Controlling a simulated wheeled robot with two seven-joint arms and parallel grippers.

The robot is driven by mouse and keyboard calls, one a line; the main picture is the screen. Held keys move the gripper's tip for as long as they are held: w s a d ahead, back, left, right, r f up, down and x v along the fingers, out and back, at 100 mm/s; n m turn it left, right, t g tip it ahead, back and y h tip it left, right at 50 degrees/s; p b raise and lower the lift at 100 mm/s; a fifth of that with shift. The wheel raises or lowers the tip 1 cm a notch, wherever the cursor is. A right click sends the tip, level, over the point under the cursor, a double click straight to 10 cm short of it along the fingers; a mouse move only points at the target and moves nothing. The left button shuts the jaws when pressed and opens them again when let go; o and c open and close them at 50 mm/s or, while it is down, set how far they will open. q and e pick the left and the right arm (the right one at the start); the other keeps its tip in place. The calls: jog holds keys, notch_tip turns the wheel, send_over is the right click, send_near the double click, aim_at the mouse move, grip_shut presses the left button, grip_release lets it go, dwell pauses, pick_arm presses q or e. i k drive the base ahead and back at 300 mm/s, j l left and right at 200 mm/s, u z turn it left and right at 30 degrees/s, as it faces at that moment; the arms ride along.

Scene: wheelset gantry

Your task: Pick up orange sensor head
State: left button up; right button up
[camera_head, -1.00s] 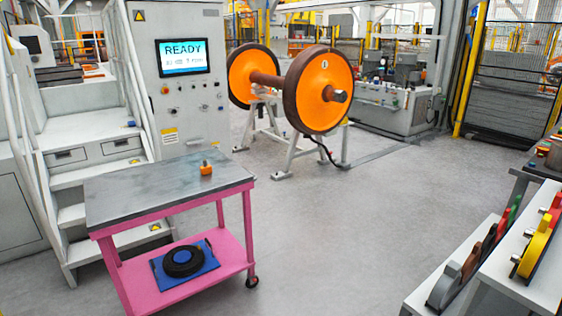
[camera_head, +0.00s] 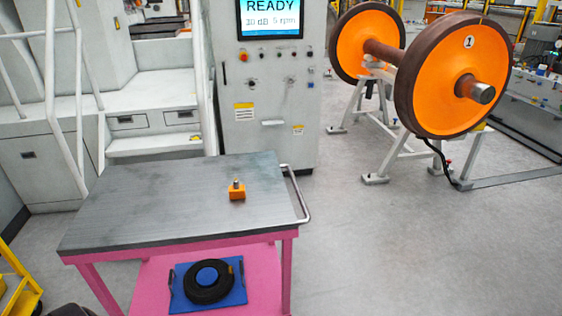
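The orange sensor head (camera_head: 237,194) is a small orange block with a short metal stud on top. It stands upright on the grey top of the pink cart (camera_head: 130,215), right of the middle and clear of the edges. Nothing touches it except the cart top. Neither of my grippers shows in the head view.
The cart's lower shelf holds a blue plate with a black ring (camera_head: 208,282). A metal handle (camera_head: 300,195) sticks out on the cart's right. A control cabinet (camera_head: 268,90) stands behind. An orange wheelset (camera_head: 455,75) rests on stands at right. Floor right of the cart is free.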

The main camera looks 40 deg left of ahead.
aim_at(237, 191)
jog(key=i+u, duration=0.1)
jog(key=i, duration=0.6)
jog(key=i+l, duration=0.15)
jog(key=i, duration=0.5)
jog(key=i+l+u, duration=0.15)
jog(key=i, duration=0.55)
jog(key=i+l, duration=0.1)
jog(key=i, duration=0.6)
jog(key=j+u, duration=0.05)
